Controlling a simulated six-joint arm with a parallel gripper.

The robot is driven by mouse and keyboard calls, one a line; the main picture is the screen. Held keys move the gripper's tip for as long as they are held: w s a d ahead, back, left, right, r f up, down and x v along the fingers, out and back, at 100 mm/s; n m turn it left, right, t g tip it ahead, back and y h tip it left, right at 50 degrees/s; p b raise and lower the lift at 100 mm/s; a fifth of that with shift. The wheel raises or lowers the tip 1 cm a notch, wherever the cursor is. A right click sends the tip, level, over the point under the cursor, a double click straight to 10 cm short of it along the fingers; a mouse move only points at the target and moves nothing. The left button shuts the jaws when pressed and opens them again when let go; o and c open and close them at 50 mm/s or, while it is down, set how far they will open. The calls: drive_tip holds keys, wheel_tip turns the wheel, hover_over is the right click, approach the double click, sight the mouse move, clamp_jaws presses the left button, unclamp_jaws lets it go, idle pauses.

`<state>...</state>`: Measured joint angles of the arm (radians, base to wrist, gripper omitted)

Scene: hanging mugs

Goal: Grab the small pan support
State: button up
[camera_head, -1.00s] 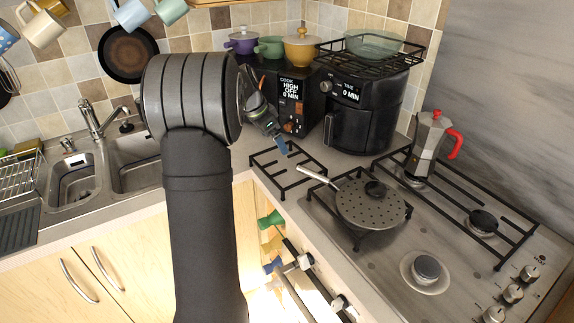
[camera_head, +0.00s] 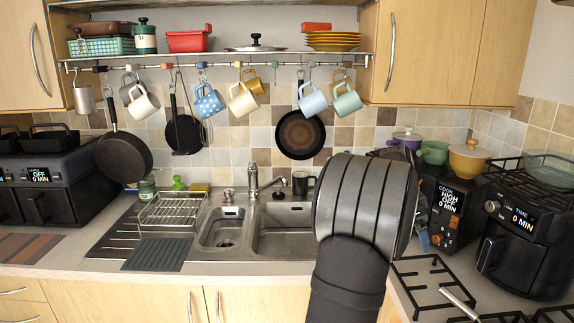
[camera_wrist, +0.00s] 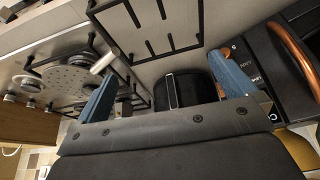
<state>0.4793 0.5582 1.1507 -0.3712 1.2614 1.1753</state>
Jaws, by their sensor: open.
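The small pan support is a black open grate with inward prongs. In the head view the small pan support (camera_head: 447,268) lies flat on the worktop at the lower right, in front of the black cookers. It fills the upper middle of the wrist view (camera_wrist: 165,54). My gripper (camera_wrist: 168,90) is open and empty, with blue fingers wide apart. The small pan support appears beyond the fingertips, not between them. In the head view my gripper (camera_head: 423,240) is mostly hidden behind my arm, with only a bit of blue showing near the cooker.
A black air fryer (camera_head: 525,245) and a cooker with a lit display (camera_head: 452,205) stand just behind the small pan support. A perforated pan (camera_wrist: 68,80) sits beside it on the hob, its pale handle (camera_wrist: 103,62) near the left finger. The sink (camera_head: 285,225) is left of my arm.

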sight(402, 280)
drive_tip(key=c, duration=1.5)
drive_tip(key=shift+o, duration=0.2)
drive_tip(key=f+m+y, duration=0.1)
drive_tip(key=f+m, duration=0.3)
drive_tip(key=m, duration=0.1)
drive_tip(key=s+f+m+y, duration=0.1)
drive_tip(key=f+m+y, duration=0.1)
drive_tip(key=m, duration=0.4)
drive_tip(key=a+f+m+y, duration=0.1)
drive_tip(key=f+m, duration=0.4)
drive_tip(key=m, duration=0.1)
drive_tip(key=shift+s+a+f+y, duration=0.1)
drive_tip(key=shift+s+f+y, duration=0.2)
drive_tip(key=shift+s+f, duration=0.1)
drive_tip(key=shift+w+f, duration=0.15)
drive_tip(key=shift+f, duration=2.65)
